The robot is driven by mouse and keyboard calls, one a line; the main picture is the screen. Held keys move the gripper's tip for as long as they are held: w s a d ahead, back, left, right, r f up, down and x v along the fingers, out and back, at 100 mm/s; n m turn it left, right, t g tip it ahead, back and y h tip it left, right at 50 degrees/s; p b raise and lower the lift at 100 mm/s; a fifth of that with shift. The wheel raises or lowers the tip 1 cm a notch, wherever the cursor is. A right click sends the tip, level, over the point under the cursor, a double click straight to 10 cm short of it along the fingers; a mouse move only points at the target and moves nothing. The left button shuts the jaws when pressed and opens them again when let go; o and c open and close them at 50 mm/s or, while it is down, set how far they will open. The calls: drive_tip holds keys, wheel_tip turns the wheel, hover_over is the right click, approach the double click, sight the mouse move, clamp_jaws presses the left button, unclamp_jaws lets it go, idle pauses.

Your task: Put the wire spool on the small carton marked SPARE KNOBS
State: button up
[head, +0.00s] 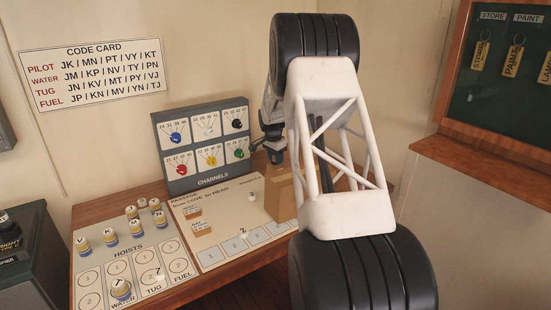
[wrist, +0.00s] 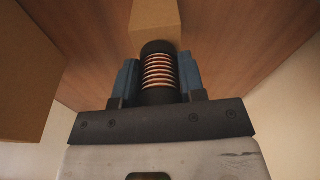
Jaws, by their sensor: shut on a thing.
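The wire spool (wrist: 160,72), copper wire between black ends, is between the blue fingers of my gripper (wrist: 159,76) in the wrist view. My gripper is shut on it. A small brown carton (wrist: 155,16) lies just beyond the spool's far end; I cannot tell whether they touch. No marking is readable on it, so I cannot confirm SPARE KNOBS. In the head view my gripper (head: 273,148) is at the back of the desk, partly behind my arm. I cannot make out the spool clearly there.
A larger brown carton (wrist: 25,75) stands left in the wrist view; a brown carton (head: 279,193) shows beside my arm in the head view. The channels panel (head: 204,145) stands left of my gripper. The hoists board (head: 125,275) holds several lettered pieces.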

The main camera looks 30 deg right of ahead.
drive_tip(key=o, duration=0.9)
drive_tip(key=shift+f, duration=0.1)
drive_tip(key=shift+o, duration=0.2)
drive_tip(key=r, duration=0.4)
drive_tip(key=a+r, duration=0.1)
drive_tip(key=r, duration=0.7)
drive_tip(key=shift+s+a+r, duration=0.1)
drive_tip(key=shift+a, duration=0.1)
